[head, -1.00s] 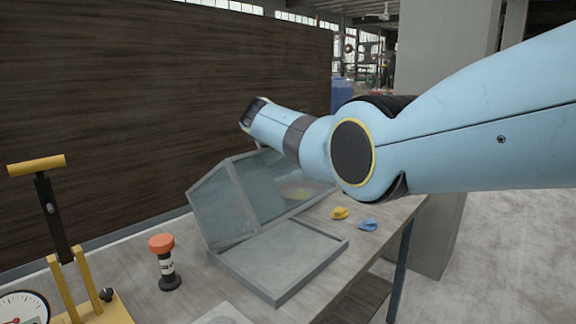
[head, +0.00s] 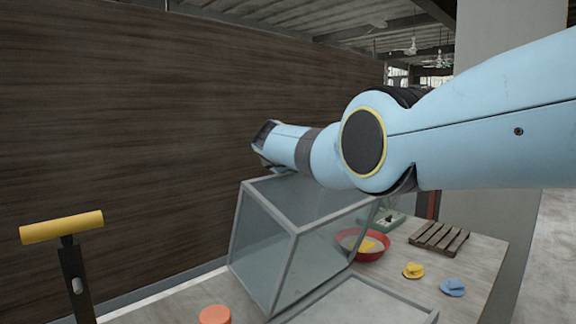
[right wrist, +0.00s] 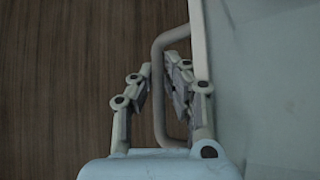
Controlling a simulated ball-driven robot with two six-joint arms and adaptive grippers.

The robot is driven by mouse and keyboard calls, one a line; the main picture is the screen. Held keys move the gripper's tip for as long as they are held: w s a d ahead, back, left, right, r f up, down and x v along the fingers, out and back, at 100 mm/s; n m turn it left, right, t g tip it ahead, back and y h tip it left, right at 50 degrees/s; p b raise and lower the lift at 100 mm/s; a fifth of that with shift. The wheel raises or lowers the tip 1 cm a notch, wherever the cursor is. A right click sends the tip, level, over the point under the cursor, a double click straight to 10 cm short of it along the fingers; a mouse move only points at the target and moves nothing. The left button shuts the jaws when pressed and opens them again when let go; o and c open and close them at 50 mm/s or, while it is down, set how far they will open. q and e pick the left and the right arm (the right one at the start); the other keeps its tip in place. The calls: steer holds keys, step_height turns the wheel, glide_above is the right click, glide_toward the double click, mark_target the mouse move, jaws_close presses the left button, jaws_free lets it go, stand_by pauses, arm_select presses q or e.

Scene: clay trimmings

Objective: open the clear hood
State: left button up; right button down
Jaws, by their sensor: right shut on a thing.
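The clear hood (head: 262,245), see-through panels in a grey frame, stands tilted up from its grey base (head: 400,306), with an open gap at the front. My right arm reaches over it, and my right gripper (head: 266,160) is at its upper edge, small and partly hidden by the arm. In the right wrist view, my right gripper (right wrist: 160,72) has its fingers on either side of the hood's grey bar handle (right wrist: 158,95) and is shut on it. The hood's pale panel (right wrist: 275,85) fills the right of that view. My left gripper is not in view.
A red bowl (head: 362,247) with something yellow stands behind the hood, near a wooden slatted rack (head: 439,237). Yellow (head: 413,270) and blue (head: 452,287) lumps lie right. An orange-topped object (head: 215,315) and yellow-handled lever (head: 62,227) stand left. A dark wooden wall (head: 130,130) rises behind.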

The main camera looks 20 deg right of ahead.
steer(key=shift+w+a+f, duration=0.1)
steer(key=shift+w+a, duration=0.05)
steer(key=shift+a, duration=0.1)
